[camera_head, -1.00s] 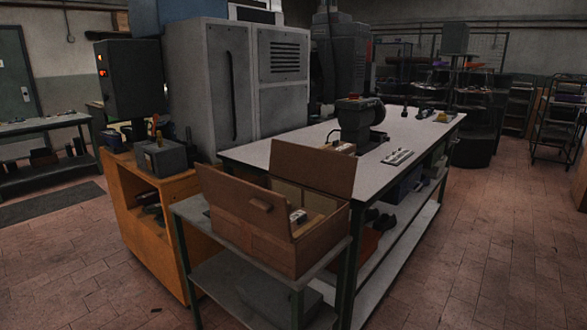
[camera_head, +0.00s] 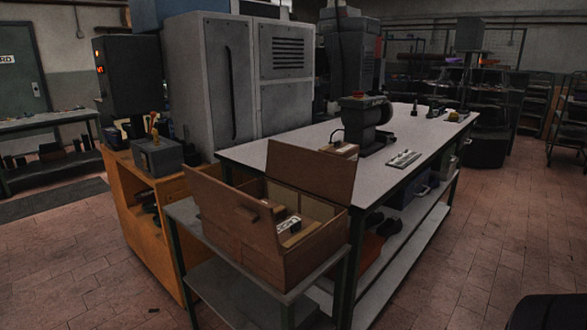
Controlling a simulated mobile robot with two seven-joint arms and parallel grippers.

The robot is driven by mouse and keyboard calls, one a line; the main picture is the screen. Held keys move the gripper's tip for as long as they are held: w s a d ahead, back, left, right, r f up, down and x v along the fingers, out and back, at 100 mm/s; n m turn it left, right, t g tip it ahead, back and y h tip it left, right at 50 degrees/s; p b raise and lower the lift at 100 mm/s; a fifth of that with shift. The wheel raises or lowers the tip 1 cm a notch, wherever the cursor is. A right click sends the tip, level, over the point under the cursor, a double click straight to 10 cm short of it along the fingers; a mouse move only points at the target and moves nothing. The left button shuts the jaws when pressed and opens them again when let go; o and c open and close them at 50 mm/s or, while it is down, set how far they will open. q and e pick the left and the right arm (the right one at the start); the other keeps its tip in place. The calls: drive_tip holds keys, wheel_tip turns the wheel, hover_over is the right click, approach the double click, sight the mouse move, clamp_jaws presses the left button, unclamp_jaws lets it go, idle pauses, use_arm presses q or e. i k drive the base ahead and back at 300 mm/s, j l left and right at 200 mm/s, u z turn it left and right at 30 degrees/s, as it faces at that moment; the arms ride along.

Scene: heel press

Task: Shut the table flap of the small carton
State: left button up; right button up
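The small carton (camera_head: 285,265) is brown cardboard and stands on a small grey side table at the near end of the long workbench. Its top is open. The flap on the workbench side, the table flap (camera_head: 311,172), stands up, tilted toward the bench. The opposite flap (camera_head: 228,208) also stands up, with a small tab on its outer face. Inside are dividers and a small pale object (camera_head: 289,224); the rest of the inside is partly hidden. Neither of my grippers is in view.
The side table (camera_head: 182,213) abuts an orange cabinet (camera_head: 143,222) on the left. The long workbench (camera_head: 270,150) behind the carton bears a dark machine (camera_head: 361,122) and small tools. Brick floor at right is clear. A dark rounded shape, unclear, shows at the lower right corner.

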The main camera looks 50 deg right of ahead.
sight(329, 177)
drive_tip(key=l+u, duration=0.15)
drive_tip(key=l, duration=0.4)
drive_tip(key=k+l+u, duration=0.15)
drive_tip(key=l, duration=0.45)
drive_tip(key=l+u, duration=0.1)
drive_tip(key=l, duration=0.45)
drive_tip(key=k+l, duration=0.1)
drive_tip(key=l, duration=0.8)
drive_tip(key=k+l, duration=0.15)
drive_tip(key=l, duration=0.8)
drive_tip(key=k+l+u, duration=0.1)
drive_tip(key=l, duration=0.35)
drive_tip(key=k+l, duration=0.15)
drive_tip(key=l, duration=0.3)
drive_tip(key=k+l, duration=0.1)
drive_tip(key=l, duration=0.35)
